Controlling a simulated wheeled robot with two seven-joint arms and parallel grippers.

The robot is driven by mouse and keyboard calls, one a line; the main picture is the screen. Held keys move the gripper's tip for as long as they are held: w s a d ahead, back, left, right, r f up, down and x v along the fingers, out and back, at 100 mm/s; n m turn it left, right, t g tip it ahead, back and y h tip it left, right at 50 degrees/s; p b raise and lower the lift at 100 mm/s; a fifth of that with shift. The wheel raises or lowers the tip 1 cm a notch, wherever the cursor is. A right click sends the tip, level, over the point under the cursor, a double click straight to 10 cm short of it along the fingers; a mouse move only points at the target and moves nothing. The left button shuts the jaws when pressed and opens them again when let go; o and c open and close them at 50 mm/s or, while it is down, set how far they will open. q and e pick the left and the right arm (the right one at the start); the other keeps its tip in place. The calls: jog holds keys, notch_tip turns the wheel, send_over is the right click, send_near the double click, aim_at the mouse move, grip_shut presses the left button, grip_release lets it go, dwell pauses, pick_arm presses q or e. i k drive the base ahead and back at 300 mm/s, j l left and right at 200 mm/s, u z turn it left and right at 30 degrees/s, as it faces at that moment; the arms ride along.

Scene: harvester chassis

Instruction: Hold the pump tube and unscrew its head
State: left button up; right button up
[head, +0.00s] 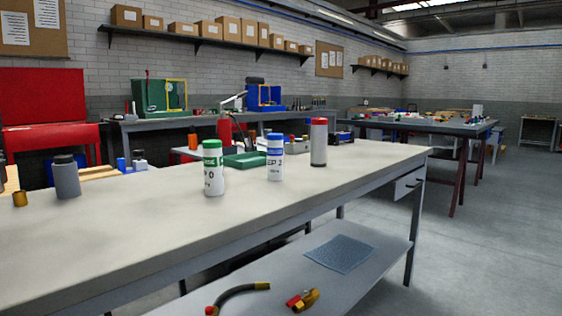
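Several upright cylinders stand on the long light workbench (120,222). One is a white tube with a green cap (212,170), and one is a white tube with a blue cap (275,160). A grey tube with a red top (319,145) stands to their right. A grey cylinder with a dark cap (67,178) stands at the left. I cannot tell which of these is the pump tube. Neither of my grippers is in view, and nothing is seen touching any cylinder.
A small brass piece (20,199) sits at the bench's left. A green case (245,159) lies behind the tubes. The lower shelf holds a curved black hose (235,293), a red and brass fitting (304,299) and a blue-grey mat (341,252). The bench's front half is clear.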

aim_at(318, 143)
jog(key=i+l+u, duration=0.1)
jog(key=i+l, duration=0.45)
jog(key=l, duration=0.25)
jog(key=i+l+u, duration=0.15)
jog(key=i+l, duration=0.35)
jog(key=l, duration=0.3)
jog(key=i+u, duration=0.05)
